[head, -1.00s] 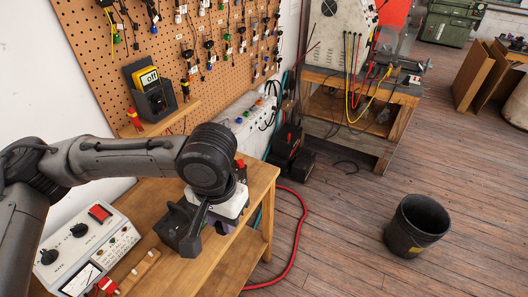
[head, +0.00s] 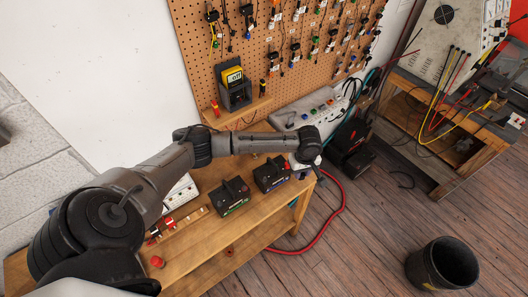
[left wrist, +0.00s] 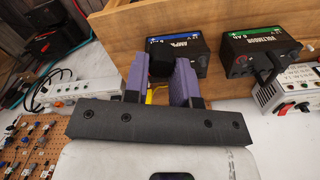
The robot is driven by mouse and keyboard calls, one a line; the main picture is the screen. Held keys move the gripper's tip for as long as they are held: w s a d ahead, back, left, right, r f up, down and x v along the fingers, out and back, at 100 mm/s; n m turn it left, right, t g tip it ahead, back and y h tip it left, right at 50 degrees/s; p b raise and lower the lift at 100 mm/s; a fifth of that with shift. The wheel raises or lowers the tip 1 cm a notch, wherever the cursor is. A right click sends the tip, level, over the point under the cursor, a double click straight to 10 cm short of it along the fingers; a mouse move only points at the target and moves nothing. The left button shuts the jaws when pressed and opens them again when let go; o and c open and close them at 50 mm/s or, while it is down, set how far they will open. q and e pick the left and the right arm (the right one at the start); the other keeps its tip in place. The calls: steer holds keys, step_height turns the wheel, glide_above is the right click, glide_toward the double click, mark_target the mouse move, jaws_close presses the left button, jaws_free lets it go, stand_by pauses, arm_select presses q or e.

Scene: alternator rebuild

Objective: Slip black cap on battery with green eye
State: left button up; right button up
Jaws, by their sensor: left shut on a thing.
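My left gripper (head: 312,166) is at the right end of the bench, beyond the batteries. In the left wrist view its two purple fingers (left wrist: 161,82) are shut on a small black cap (left wrist: 161,64). A dark battery with a green label (head: 231,196) stands on the bench; it also shows in the left wrist view (left wrist: 258,52). A second battery with a blue label (head: 270,174) stands to its right; in the left wrist view it (left wrist: 190,46) is partly behind the fingers. I cannot make out a green eye on either. My right gripper is not in view.
A red cap (head: 157,262) lies near the bench's front left. A white meter box (head: 181,190) is partly behind my left arm. A pegboard (head: 285,50) with hanging leads is behind the bench. A black bucket (head: 442,264) stands on the floor at right.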

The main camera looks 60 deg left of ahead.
mark_target(264, 174)
arm_select(q)
steer(key=s+a+f+n+p, duration=0.1)
steer(key=s+a, duration=0.1)
steer(key=a, duration=0.1)
steer(key=s+a+f+n+p, duration=0.1)
steer(key=s+a+p, duration=0.1)
steer(key=s+a, duration=0.1)
steer(key=s+a+f+n+p, duration=0.2)
steer(key=s+a, duration=0.1)
steer(key=a, duration=0.1)
steer(key=shift+s+a, duration=0.2)
steer(key=shift+a, duration=0.05)
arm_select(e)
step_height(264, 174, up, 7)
arm_select(q)
steer(key=shift+s+a+f, duration=0.15)
steer(key=shift+a+f, duration=0.05)
steer(key=shift+s+a+f, duration=0.1)
steer(key=shift+f, duration=0.25)
step_height(264, 174, down, 4)
steer(key=b, duration=0.6)
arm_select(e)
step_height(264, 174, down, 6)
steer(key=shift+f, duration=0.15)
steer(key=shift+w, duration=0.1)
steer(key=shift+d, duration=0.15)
arm_select(q)
steer(key=shift+f, duration=1.05)
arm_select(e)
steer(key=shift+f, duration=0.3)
